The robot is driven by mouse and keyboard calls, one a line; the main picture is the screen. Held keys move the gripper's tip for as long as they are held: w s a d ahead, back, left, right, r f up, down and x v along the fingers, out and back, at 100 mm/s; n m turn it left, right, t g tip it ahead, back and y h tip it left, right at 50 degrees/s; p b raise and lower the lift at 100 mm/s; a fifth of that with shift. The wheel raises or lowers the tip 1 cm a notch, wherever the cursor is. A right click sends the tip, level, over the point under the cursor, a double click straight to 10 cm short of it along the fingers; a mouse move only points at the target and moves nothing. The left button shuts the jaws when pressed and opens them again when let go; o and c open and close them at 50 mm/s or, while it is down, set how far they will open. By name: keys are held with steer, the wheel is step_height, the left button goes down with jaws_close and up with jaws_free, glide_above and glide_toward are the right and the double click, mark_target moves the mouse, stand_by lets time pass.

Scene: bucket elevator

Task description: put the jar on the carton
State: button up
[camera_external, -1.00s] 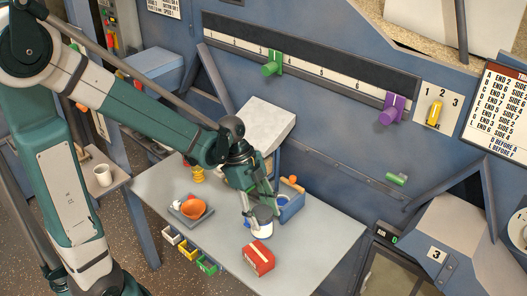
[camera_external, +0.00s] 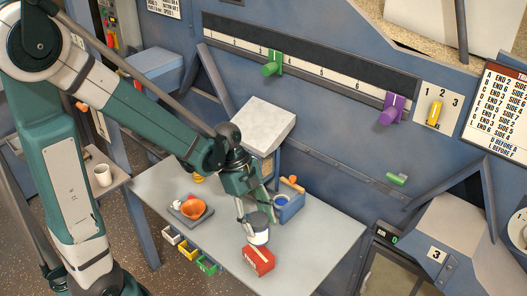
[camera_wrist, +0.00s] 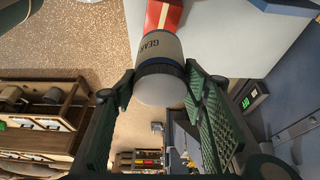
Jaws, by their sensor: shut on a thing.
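The jar (camera_external: 258,236) is a white cylinder with a dark band at its upper end. My gripper (camera_external: 257,222) is shut on it near that band, and the jar is close to upright. In the wrist view the jar (camera_wrist: 160,50) sits between my two green fingers, with "GEAR" lettering showing. The carton (camera_external: 259,262) is a red box with a cream stripe, near the table's front edge. The jar is just behind and above it in the outside view. The carton's end (camera_wrist: 166,17) shows past the jar in the wrist view. I cannot tell whether the two touch.
A blue bin (camera_external: 290,208) stands close behind the jar. Small coloured bins (camera_external: 188,253) hang at the front edge. The table's right part (camera_external: 325,236) is clear.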

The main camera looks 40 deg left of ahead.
mark_target(250, 215)
steer(key=shift+f, duration=1.65)
steer(key=shift+f+b, duration=0.55)
steer(key=shift+f, duration=1.5)
steer(key=shift+f, duration=0.2)
steer(key=o, duration=1.1)
steer(key=shift+r, duration=0.3)
steer(key=shift+p+v, duration=0.85)
steer(key=shift+v, duration=5.05)
steer(key=shift+a, duration=0.1)
steer(key=shift+r, duration=0.1)
